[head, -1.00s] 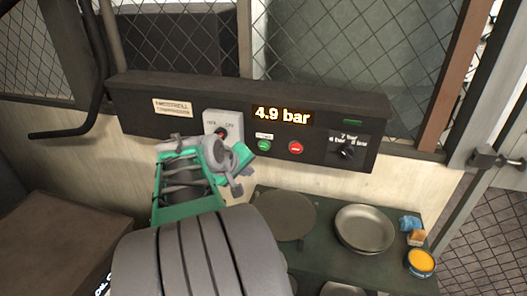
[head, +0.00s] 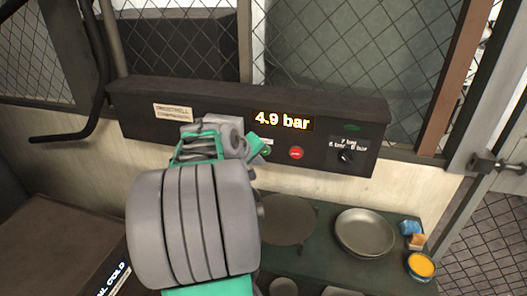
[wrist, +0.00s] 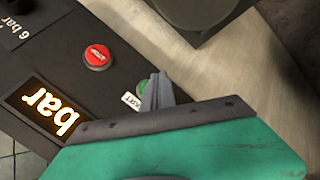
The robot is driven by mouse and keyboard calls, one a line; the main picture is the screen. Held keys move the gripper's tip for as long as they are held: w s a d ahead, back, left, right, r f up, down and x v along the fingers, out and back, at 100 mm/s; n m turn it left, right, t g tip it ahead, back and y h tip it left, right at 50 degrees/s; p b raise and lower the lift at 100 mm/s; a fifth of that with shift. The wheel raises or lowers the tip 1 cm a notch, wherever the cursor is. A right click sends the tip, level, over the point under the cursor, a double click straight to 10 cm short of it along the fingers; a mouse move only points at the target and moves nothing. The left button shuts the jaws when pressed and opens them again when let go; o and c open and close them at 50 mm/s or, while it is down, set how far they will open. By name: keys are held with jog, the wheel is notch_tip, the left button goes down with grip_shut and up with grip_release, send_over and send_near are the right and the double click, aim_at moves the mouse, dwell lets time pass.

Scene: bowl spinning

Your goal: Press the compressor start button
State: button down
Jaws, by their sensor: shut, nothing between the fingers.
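The compressor panel (head: 220,100) is a long dark box on the wall, and its display (head: 282,121) reads 4.9 bar. The green start button (wrist: 143,87) with its white START label (wrist: 131,101) shows in the wrist view, partly hidden behind my fingers. In the head view only a sliver of the button (head: 267,151) shows beside my gripper. My gripper (wrist: 158,78) is shut and empty, its fingertips at or just in front of the start button. I cannot tell whether they touch it. The red stop button (wrist: 97,57) is beside it, clear of the fingers.
A pressure knob (head: 345,156) and a dark green lamp (head: 352,127) are at the panel's right end. Below stands a dark green table (head: 325,213) with a metal bowl (head: 365,232), a round dark disc (head: 287,219) and an orange-filled tin (head: 421,266). Wire mesh rises behind.

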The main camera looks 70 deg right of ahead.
jog(key=shift+w+d, duration=0.15)
jog(key=shift+d, duration=0.7)
jog(key=shift+d, duration=0.1)
dwell(1.3)
jog(key=shift+d, duration=0.3)
jog(key=shift+w+d, duration=0.1)
jog(key=shift+d, duration=0.35)
dwell(0.6)
jog(key=shift+a, duration=0.85)
jog(key=shift+s+a+b, duration=0.25)
jog(key=shift+a, duration=1)
jog(key=shift+s+a+b, duration=0.2)
jog(key=shift+s+a, duration=0.05)
jog(key=shift+a, duration=1)
